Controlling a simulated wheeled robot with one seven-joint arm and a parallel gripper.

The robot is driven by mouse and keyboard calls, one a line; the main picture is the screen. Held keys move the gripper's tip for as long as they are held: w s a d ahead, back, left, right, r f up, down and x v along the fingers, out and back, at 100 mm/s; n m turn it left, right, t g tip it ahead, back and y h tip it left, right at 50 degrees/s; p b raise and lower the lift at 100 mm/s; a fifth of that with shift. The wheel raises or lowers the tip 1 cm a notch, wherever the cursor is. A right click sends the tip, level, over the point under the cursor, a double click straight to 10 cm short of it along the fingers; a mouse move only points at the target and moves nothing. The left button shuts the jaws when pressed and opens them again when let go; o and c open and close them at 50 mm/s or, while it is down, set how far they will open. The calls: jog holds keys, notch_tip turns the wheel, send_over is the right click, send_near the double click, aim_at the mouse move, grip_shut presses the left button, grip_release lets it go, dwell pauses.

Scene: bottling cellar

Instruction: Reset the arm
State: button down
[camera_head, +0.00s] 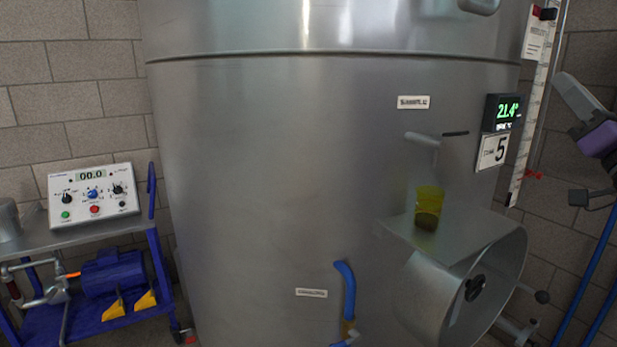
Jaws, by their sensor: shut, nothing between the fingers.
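My arm comes in at the right edge, with a grey link and a purple joint. What looks like the dark tip of my gripper (579,197) is below that joint, in front of the brick wall. It is shut and empty, and the rest of it is cut off by the frame edge. It is apart from the tank and touches nothing that I can see.
A large steel tank (290,190) fills the middle. A yellow cup with dark contents (428,208) stands on a shelf (400,231) under the tap (423,140), above a round hatch (450,300). A blue pump cart (110,232) stands left. Blue poles (590,275) stand lower right.

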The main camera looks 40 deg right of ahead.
jog(key=w+a+f+m+g+h, duration=0.1)
jog(key=w+a+f+m+g, duration=0.2)
jog(key=f, duration=0.5)
jog(key=w+a+f+h, duration=0.15)
jog(key=a+f, duration=0.25)
jog(key=f, duration=0.4)
jog(key=w+a+f+m+g+h, duration=0.1)
jog(key=w+a+f+m+g, duration=0.2)
jog(key=f, duration=0.5)
jog(key=a+f+n+t+y, duration=0.3)
jog(key=a+f+n+y, duration=0.3)
jog(key=a+f, duration=0.8)
jog(key=s+a+f+n+g+y, duration=0.1)
jog(key=s+a+f+n+y, duration=0.3)
jog(key=a, duration=0.6)
jog(key=s+a+f+n+g+y, duration=0.1)
jog(key=s+a+f+n+y, duration=0.4)
jog(key=a, duration=0.6)
jog(key=s+f+y, duration=0.2)
jog(key=s+y, duration=0.1)
jog(key=shift+s+n, duration=0.2)
jog(key=shift+n, duration=0.1)
